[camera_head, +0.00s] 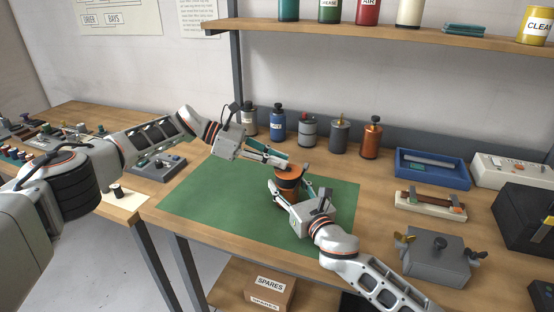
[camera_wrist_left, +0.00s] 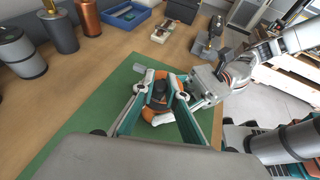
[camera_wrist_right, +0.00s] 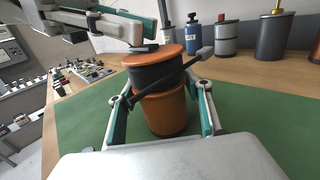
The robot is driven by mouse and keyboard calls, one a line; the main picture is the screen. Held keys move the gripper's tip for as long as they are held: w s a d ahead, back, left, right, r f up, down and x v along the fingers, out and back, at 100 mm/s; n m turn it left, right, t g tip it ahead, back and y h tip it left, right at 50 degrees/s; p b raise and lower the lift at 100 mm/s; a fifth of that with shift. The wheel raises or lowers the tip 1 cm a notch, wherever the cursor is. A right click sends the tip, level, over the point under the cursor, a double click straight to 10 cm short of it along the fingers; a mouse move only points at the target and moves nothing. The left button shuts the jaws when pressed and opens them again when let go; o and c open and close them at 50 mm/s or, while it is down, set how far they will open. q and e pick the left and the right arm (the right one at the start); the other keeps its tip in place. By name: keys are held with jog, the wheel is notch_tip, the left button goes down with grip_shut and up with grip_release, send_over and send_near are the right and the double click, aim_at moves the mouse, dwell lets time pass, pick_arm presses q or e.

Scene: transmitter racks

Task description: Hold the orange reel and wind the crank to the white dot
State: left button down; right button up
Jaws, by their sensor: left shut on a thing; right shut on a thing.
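The orange reel (camera_head: 289,172) stands upright on the green mat (camera_head: 215,195), with a black middle band and an orange top disc in the right wrist view (camera_wrist_right: 165,112). My right gripper (camera_wrist_right: 163,98) has its fingers on both sides of the reel, shut on it. A dark bar (camera_wrist_right: 178,76) crosses the reel's front at a slant. My left gripper (camera_head: 284,162) reaches over the reel's top. In the left wrist view its fingers are around a black knob (camera_wrist_left: 158,95), apparently the crank's, above the orange disc. The fingertips partly hide the crank. I cannot make out the white dot.
Several bottles and canisters (camera_head: 339,136) line the wall behind the mat. A blue tray (camera_head: 432,169), a wooden-and-white fixture (camera_head: 430,205) and a grey box (camera_head: 438,258) stand to the right. The mat's left part is clear.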

pick_arm(q)
jog(key=shift+s+r+g, duration=0.1)
jog(key=shift+g, duration=0.2)
pick_arm(e)
jog(key=shift+f, duration=0.1)
pick_arm(q)
jog(key=c, duration=2)
grip_release()
jog(key=v, duration=1.2)
pick_arm(e)
jog(key=o, duration=1.5)
